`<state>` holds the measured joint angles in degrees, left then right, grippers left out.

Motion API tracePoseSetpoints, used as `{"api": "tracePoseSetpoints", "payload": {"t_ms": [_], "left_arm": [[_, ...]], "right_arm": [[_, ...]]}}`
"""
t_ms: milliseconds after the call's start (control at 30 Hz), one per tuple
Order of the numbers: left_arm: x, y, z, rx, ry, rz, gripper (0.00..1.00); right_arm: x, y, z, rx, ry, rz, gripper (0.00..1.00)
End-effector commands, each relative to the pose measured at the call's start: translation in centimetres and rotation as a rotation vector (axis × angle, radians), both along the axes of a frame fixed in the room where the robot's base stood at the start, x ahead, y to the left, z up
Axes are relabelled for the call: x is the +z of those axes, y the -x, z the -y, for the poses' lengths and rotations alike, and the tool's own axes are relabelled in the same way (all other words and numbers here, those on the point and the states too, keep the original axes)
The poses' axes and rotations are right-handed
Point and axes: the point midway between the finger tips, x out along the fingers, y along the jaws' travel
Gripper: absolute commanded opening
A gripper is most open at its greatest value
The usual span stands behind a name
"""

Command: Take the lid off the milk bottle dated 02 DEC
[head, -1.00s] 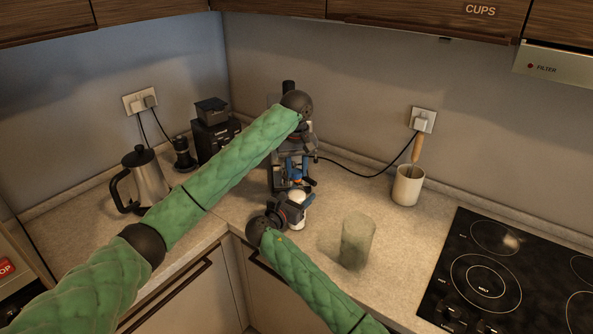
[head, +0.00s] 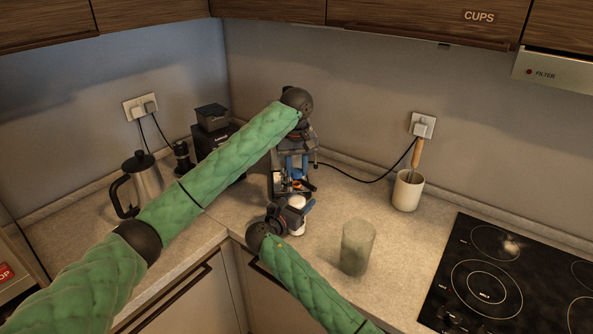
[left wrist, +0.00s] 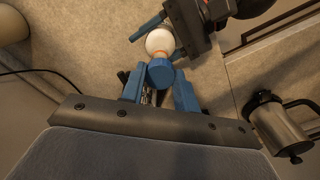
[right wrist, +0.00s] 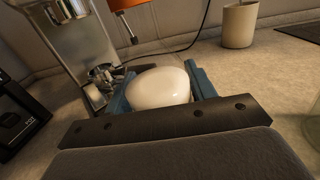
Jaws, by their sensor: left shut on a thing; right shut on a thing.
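The milk bottle (head: 298,203), a small white shape, is in my right gripper (head: 293,208), which is shut on it above the counter's inner corner. In the right wrist view the white rounded bottle (right wrist: 160,88) sits between the blue fingers. My left gripper (head: 296,178) is above and behind it, pointing down. In the left wrist view its fingers are shut around a small blue faceted piece (left wrist: 160,74) that looks like the lid. The white bottle (left wrist: 160,41) shows just beyond that piece. I cannot tell whether they touch. No date is readable.
An espresso machine (right wrist: 68,37) stands behind the grippers. A steel kettle (head: 148,180) and a black grinder (head: 210,140) are at left. A greenish glass (head: 357,247) stands right of my right gripper, with a utensil mug (head: 408,190) and hob (head: 490,280) farther right.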

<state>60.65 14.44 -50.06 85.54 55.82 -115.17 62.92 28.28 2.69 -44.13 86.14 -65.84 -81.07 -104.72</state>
Motion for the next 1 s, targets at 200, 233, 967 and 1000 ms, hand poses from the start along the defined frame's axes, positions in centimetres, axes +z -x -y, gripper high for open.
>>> {"api": "tracePoseSetpoints", "payload": {"t_ms": [200,233,967,1000], "left_arm": [[2.6,-0.1,0.0,-0.001,-0.001,0.003,0.03],[2.9,-0.1,0.0,-0.001,-0.001,0.003,0.03],[3.0,-0.1,0.0,0.0,0.0,0.0,0.03],[2.9,-0.1,0.0,0.0,0.0,0.0,0.03]], "right_arm": [[0.0,0.0,0.0,0.0,0.0,0.0,0.0],[0.0,0.0,0.0,0.0,0.0,0.0,0.0],[-0.1,0.1,-0.1,0.0,0.0,0.0,0.81],[-0.1,0.3,-0.2,0.0,0.0,0.0,0.81]]}}
